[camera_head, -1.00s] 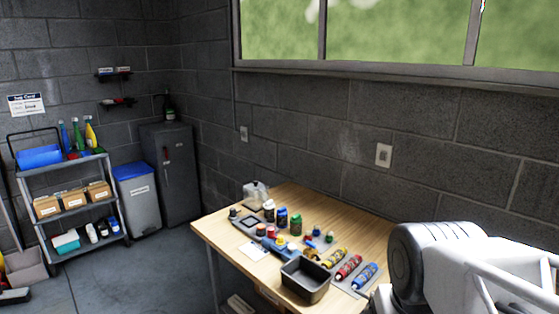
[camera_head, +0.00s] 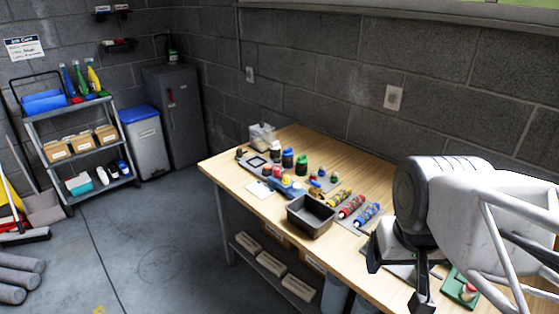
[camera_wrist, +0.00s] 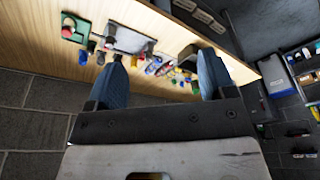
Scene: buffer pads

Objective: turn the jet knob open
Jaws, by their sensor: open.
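My gripper (camera_head: 399,276) is open and empty over the near right part of the wooden workbench (camera_head: 385,292). In the wrist view its two blue-grey fingers stand wide apart around my gripper's centre (camera_wrist: 161,62), with the bench beyond them. A green plate with a small red knob-like part (camera_head: 468,291) lies on the bench to the right of my gripper. The green plate (camera_wrist: 79,24) also shows at the upper left of the wrist view, clear of the fingers. I cannot tell for sure whether its red part is the jet knob.
A black open bin (camera_head: 311,217) stands at the bench's front edge. Coloured cans (camera_head: 352,206) lie behind it, and several small bottles (camera_head: 288,158) stand farther left. In the wrist view a grey plate (camera_wrist: 127,38) lies beside the green one. A block wall (camera_head: 440,110) backs the bench.

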